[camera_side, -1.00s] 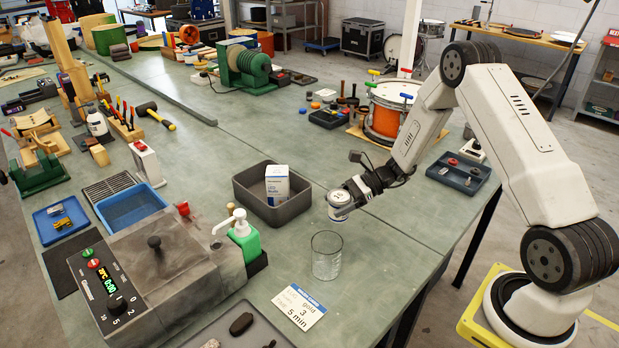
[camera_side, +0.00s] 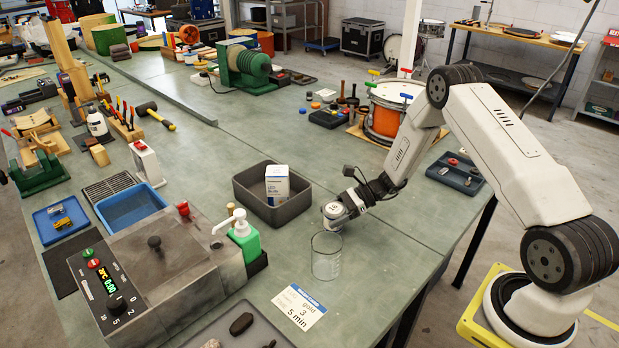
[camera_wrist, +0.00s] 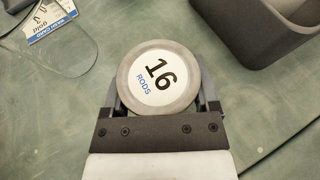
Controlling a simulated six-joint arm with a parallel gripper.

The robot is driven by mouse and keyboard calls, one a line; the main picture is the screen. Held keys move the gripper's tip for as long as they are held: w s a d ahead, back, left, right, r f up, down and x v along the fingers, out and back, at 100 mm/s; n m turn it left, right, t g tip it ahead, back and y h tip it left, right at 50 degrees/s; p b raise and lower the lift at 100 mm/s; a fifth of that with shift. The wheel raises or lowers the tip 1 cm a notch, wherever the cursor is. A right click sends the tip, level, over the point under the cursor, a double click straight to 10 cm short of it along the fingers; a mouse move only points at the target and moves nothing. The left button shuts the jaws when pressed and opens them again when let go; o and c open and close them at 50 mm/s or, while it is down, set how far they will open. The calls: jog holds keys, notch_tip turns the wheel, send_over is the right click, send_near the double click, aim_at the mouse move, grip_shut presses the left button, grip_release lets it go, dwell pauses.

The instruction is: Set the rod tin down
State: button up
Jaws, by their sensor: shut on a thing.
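The rod tin (camera_wrist: 158,80) is a round tin with a grey rim and a white lid marked "16 RODS". My gripper (camera_wrist: 160,95) is shut on its sides, one finger on each side, in the wrist view. In the side view the tin (camera_side: 333,211) hangs at the end of my gripper (camera_side: 345,205), just behind the glass beaker (camera_side: 326,262) as seen from there. I cannot tell how far its base is from the bench (camera_side: 385,255).
A grey bin (camera_side: 300,206) holding a white and blue box (camera_side: 277,185) stands to the left of the tin. A printed card (camera_side: 300,305) lies in front of the beaker. A green soap bottle (camera_side: 245,240) stands further left. The bench right of the beaker is clear.

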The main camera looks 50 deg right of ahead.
jog(key=shift+f, duration=0.15)
jog(key=o, duration=1.3)
jog(key=v, duration=1.2)
jog(key=shift+s+a, duration=0.1)
